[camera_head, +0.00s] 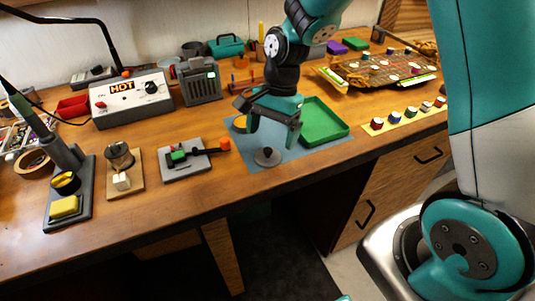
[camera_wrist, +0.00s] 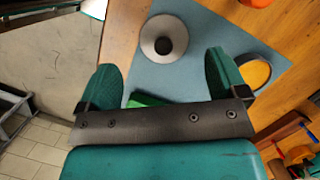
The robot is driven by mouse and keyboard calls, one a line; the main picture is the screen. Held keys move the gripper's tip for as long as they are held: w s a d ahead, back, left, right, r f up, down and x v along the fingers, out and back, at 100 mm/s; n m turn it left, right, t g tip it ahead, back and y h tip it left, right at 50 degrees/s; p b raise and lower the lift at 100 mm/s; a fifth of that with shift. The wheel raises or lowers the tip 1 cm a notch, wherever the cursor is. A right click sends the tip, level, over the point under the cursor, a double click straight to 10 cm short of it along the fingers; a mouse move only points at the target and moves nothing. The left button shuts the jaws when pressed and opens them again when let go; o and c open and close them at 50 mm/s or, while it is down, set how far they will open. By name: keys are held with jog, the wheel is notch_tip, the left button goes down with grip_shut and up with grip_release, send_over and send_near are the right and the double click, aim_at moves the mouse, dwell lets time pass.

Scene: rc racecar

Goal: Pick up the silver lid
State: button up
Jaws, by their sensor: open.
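The silver lid (camera_head: 267,156) is a small round disc with a dark knob on top. It lies on the blue-grey mat (camera_head: 292,158) near the front edge of the workbench. In the wrist view the lid (camera_wrist: 164,39) lies on the mat ahead of the fingertips, between their lines. My gripper (camera_head: 274,135) is above the mat, over and slightly behind the lid. In the wrist view my gripper (camera_wrist: 162,75) has its two green fingers wide apart with nothing between them. The lid is apart from both fingers.
A green tray (camera_head: 345,126) sits on the mat to the right. A yellow round thing (camera_wrist: 256,72) is near one finger. A grey vise (camera_head: 187,168) with an orange-tipped handle (camera_head: 225,144) stands to the left. The bench's front edge is close to the lid.

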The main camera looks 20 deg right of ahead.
aim_at(268, 150)
jog(key=x, duration=0.5)
jog(key=shift+w+f+p, duration=0.1)
jog(key=shift+w+p, duration=0.05)
jog(key=shift+p, duration=0.2)
jog(key=c, duration=0.9)
